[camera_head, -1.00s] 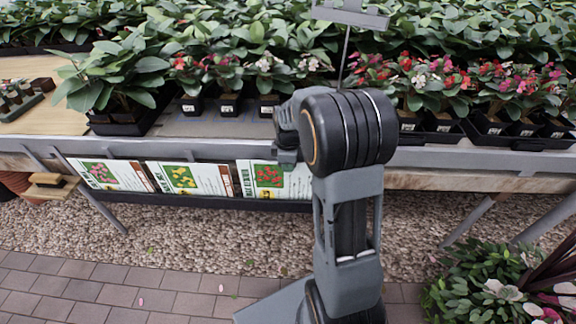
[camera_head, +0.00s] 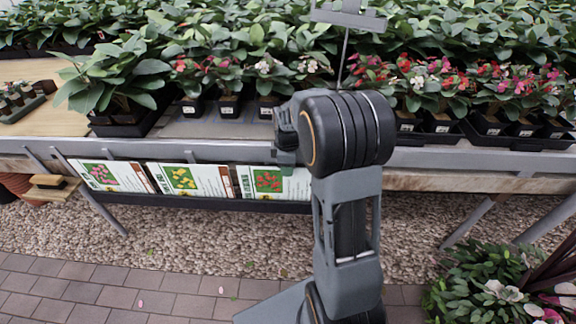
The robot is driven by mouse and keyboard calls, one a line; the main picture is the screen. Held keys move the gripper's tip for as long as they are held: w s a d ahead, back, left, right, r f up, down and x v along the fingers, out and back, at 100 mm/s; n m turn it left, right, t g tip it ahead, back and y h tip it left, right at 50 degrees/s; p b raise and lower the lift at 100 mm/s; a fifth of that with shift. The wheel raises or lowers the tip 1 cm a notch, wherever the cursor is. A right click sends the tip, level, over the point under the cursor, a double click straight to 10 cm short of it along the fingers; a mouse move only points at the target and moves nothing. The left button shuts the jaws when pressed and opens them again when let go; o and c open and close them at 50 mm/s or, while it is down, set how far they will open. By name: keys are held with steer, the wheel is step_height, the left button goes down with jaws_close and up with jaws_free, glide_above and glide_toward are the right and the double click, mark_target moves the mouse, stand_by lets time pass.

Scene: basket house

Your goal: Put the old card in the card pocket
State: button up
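Three plant cards stand in a row in a dark rack (camera_head: 215,202) along the front of the bench. The left card (camera_head: 112,176) has a pink flower picture, the middle card (camera_head: 190,180) a yellow one, the right card (camera_head: 268,182) a red one. I cannot tell which, if any, is the old card. A grey holder (camera_head: 347,17) on a thin post stands among the plants; I cannot tell if it is the card pocket. The end of my arm, with my gripper (camera_head: 286,142), is above the right card, facing away. Its fingers and anything in them are hidden.
Potted flowers fill the bench top, with a large leafy plant (camera_head: 115,80) at the left. A small wooden stool-like thing (camera_head: 48,187) stands below left. A leafy plant (camera_head: 475,285) is at the lower right.

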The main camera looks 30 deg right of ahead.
steer(key=shift+s+a+f+g, duration=0.1)
steer(key=shift+s+f+g, duration=0.15)
steer(key=shift+f, duration=0.25)
steer(key=shift+s+a+f+g, duration=0.15)
steer(key=shift+s+f, duration=0.1)
steer(key=shift+f, duration=0.25)
step_height(320, 180, up, 16)
steer(key=p, duration=0.4)
steer(key=shift+w+d+t, duration=0.2)
steer(key=shift+t, duration=0.2)
steer(key=s+a+r+m+t+p, duration=0.1)
steer(key=s+a+r+m+p, duration=0.3)
steer(key=s+r+m+p, duration=0.2)
steer(key=s+a+r+m+t+p, duration=0.2)
steer(key=s+a+r+m+p, duration=0.3)
steer(key=s+r+p, duration=0.4)
step_height(320, 180, up, 3)
steer(key=p, duration=0.4)
steer(key=shift+s+a+f+m, duration=0.2)
steer(key=shift+s+a+m, duration=0.1)
steer(key=shift+s+m, duration=0.1)
